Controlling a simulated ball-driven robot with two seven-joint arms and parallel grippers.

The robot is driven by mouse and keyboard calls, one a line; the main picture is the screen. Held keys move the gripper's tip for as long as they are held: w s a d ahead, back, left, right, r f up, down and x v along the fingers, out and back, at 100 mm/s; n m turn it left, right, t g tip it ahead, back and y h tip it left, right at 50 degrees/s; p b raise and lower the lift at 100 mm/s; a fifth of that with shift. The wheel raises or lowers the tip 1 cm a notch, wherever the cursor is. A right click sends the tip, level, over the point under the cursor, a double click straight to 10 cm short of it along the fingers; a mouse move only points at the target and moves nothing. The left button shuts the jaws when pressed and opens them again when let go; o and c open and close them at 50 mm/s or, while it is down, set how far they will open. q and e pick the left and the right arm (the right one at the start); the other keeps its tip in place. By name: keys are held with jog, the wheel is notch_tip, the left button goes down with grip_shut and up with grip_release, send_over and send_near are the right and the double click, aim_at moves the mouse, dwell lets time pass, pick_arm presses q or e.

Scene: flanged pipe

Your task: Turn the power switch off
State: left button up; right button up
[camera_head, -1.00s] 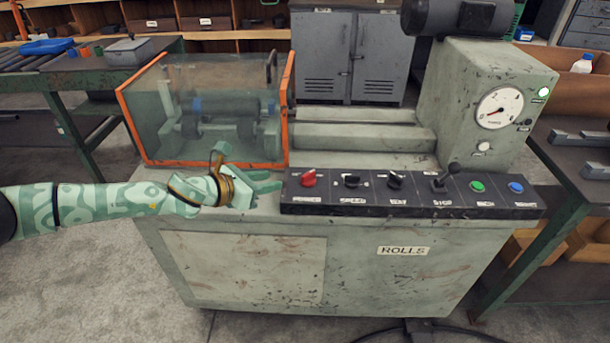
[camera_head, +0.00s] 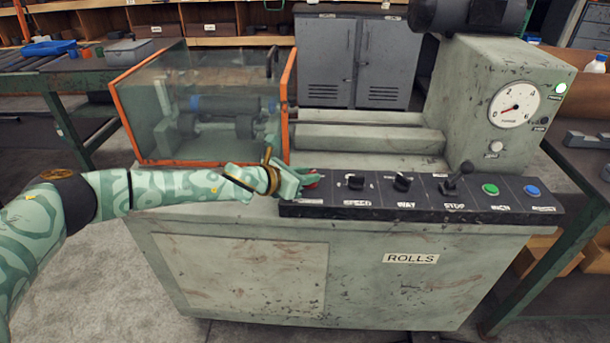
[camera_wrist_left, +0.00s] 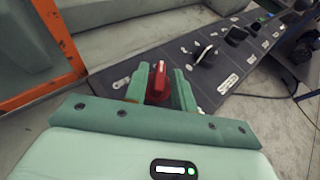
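The red rotary switch (camera_head: 312,180) sits at the left end of the dark control panel (camera_head: 420,210). Its label is hidden in the head view. In the left wrist view the red switch (camera_wrist_left: 158,82) lies between the two fingers, its grip bar pointing roughly away from me. My left gripper (camera_head: 300,178) is open at the switch, one finger on each side. The left wrist view also shows the left gripper (camera_wrist_left: 160,90), with small gaps seeming to remain beside the bar; contact cannot be told. My right gripper is not in view.
Right of the switch are black knobs (camera_head: 355,182), a lever (camera_head: 458,178), a green button (camera_head: 490,190) and a blue button (camera_head: 532,191). An orange-framed clear guard (camera_head: 292,110) stands just behind the gripper. A green lamp (camera_head: 560,88) glows near the gauge (camera_head: 514,106).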

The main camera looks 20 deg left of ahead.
pick_arm(q)
grip_shut()
